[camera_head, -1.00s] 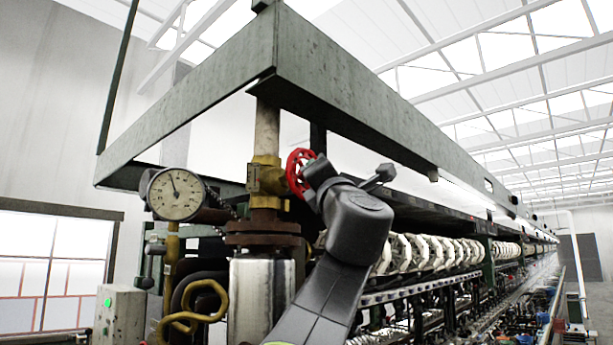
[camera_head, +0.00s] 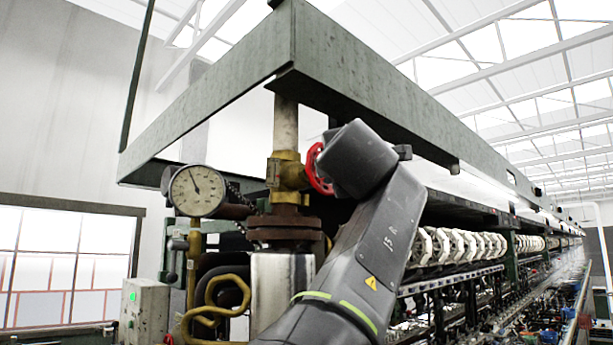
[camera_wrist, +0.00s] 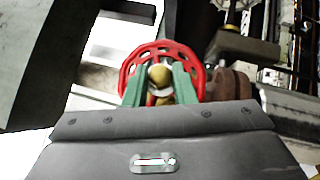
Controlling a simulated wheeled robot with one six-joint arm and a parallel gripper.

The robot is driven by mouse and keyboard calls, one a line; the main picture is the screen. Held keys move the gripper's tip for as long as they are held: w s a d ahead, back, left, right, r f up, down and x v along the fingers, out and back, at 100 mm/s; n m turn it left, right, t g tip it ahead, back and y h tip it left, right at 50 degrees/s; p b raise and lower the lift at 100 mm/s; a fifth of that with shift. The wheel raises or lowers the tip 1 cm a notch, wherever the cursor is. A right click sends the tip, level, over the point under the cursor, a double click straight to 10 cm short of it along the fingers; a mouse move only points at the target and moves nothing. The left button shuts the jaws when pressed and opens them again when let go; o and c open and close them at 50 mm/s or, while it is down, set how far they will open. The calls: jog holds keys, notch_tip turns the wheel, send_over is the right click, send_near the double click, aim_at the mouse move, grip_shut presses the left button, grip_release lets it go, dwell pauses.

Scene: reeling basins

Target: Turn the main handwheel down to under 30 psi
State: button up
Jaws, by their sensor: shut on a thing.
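The red main handwheel (camera_head: 314,168) stands on the brass valve (camera_head: 284,174) of the upright pipe. My wrist covers much of its right side in the head view. In the wrist view the handwheel (camera_wrist: 190,54) is seen face on, with a yellowish hub in its middle. My gripper (camera_wrist: 159,72) has its two green fingers on the wheel, one on each side of the hub, and is shut on it. In the head view the fingers are hidden behind my wrist. The round white pressure gauge (camera_head: 198,190) is left of the valve. Its needle points up and slightly left; the figures are too small to read.
A green steel frame beam (camera_head: 380,95) runs close above my wrist. A rusty flange (camera_head: 284,228) and silver cylinder (camera_head: 276,285) are below the valve. A grey box (camera_head: 146,310) with a green light stands lower left. The reeling machine stretches away right.

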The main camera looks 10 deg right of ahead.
jog(key=shift+r+m+g, duration=0.15)
jog(key=shift+m+g, duration=0.7)
jog(key=shift+m, duration=0.05)
jog(key=shift+r+m+g, duration=0.1)
jog(key=shift+m+g, duration=0.75)
jog(key=shift+m, duration=0.05)
jog(key=shift+m+g+y, duration=0.4)
jog(key=shift+m+g, duration=0.1)
jog(key=shift+m, duration=0.1)
jog(key=o, duration=1)
jog(key=shift+s, duration=0.1)
jog(key=v, duration=1.3)
jog(key=shift+s+a+r, duration=0.1)
jog(key=shift+s+r, duration=0.05)
jog(key=shift+s, duration=0.15)
